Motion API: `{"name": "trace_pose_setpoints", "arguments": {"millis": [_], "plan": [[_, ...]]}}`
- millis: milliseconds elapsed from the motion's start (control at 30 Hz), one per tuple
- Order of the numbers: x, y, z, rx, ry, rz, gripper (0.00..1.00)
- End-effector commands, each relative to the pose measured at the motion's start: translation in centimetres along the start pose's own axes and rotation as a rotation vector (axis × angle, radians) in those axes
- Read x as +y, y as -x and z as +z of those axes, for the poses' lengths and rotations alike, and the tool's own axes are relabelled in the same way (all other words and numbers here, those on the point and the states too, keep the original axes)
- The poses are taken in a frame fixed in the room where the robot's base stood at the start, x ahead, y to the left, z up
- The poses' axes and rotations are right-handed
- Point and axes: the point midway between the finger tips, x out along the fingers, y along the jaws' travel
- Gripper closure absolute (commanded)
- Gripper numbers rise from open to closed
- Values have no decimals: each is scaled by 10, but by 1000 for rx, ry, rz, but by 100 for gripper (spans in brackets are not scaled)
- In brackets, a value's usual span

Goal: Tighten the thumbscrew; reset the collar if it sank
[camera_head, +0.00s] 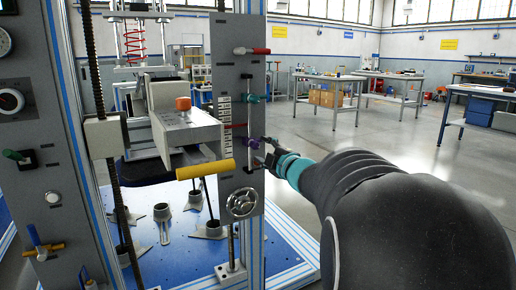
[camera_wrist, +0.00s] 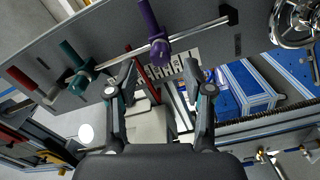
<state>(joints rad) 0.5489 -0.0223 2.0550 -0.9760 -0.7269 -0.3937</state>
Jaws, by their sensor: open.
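A purple-handled part (camera_head: 247,143), which may be the thumbscrew, sits on the grey upright panel (camera_head: 229,70); its round hub (camera_wrist: 160,52) lies on a metal rod in the wrist view. A teal-handled part (camera_head: 252,98) sits above it, at the rod's other end in the wrist view (camera_wrist: 75,56). I cannot tell which part is the collar. A red pointer (camera_head: 236,125) lies by a marked scale (camera_head: 225,112) between them. My gripper (camera_head: 268,155) is at the panel's right side, close to the purple part. Its fingers (camera_wrist: 160,76) are apart, with nothing gripped between them.
A red-handled lever (camera_head: 252,50) is higher on the panel, a handwheel (camera_head: 242,203) lower. A yellow bar (camera_head: 205,169) sticks out left of the panel. A blue perforated base plate (camera_head: 165,245) lies below. Open floor (camera_head: 330,150) and workbenches (camera_head: 345,82) are to the right.

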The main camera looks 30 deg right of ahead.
Motion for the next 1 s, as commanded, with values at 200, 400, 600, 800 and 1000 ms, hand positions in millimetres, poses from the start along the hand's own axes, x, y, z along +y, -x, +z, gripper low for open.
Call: {"name": "trace_pose_setpoints", "arguments": {"millis": [200, 400, 600, 800, 1000], "plan": [[0, 43, 0, -3, 1, 1, 49], [0, 66, 0, -1, 1, 1, 49], [0, 72, 0, 0, -1, 0, 49], [0, 71, 0, 0, -1, 0, 49], [0, 71, 0, 0, -5, 0, 49]]}}
